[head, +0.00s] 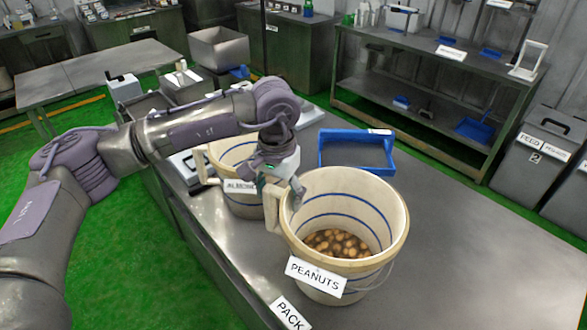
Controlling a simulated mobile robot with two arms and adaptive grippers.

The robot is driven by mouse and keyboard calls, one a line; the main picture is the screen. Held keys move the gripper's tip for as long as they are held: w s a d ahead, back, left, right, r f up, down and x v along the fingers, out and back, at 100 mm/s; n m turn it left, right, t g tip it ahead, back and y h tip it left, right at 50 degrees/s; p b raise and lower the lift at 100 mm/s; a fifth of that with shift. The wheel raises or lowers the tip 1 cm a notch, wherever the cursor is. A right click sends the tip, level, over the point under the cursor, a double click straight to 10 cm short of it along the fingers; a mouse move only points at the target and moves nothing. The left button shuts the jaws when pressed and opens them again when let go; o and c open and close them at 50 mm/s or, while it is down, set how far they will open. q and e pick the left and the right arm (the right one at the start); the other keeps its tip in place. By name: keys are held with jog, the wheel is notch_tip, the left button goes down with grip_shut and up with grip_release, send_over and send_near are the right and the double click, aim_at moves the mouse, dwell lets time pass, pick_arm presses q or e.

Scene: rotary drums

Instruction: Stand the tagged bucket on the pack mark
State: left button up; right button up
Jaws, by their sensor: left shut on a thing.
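A cream bucket with blue bands (330,195) and a white PEANUTS label (316,276) holds several round brown nuts (336,243). My left gripper (288,188) is shut on this bucket at its left rim and side handle; the fingertips are partly hidden. The bucket looks upright; I cannot tell whether its base touches the table. A white PACK sign (290,313) lies just in front of it, cut by the picture's lower edge. A second cream bucket (232,152), labelled ALMOND, stands behind and to the left, partly hidden by my gripper. My right gripper is not in view.
The grey metal table (470,235) is clear to the right of the buckets. A blue tray (357,165) lies behind the peanut bucket. Grey FEED bins (543,150) and a shelf (430,107) with blue scoops stand beyond the table.

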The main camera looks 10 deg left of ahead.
pick_arm(q)
jog(key=shift+m, duration=0.7)
jog(key=w+d, duration=0.1)
jog(key=w, duration=0.1)
jog(key=w+d+r+p, duration=0.1)
jog(key=w, duration=0.1)
jog(key=shift+w+d+r, duration=0.1)
jog(key=shift+d+r, duration=0.1)
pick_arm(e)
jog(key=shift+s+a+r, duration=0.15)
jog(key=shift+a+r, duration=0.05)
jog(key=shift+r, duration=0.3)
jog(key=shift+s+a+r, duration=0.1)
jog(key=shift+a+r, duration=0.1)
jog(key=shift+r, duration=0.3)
pick_arm(q)
notch_tip(320, 180, down, 6)
jog(key=b, duration=0.6)
jog(key=shift+f, duration=0.2)
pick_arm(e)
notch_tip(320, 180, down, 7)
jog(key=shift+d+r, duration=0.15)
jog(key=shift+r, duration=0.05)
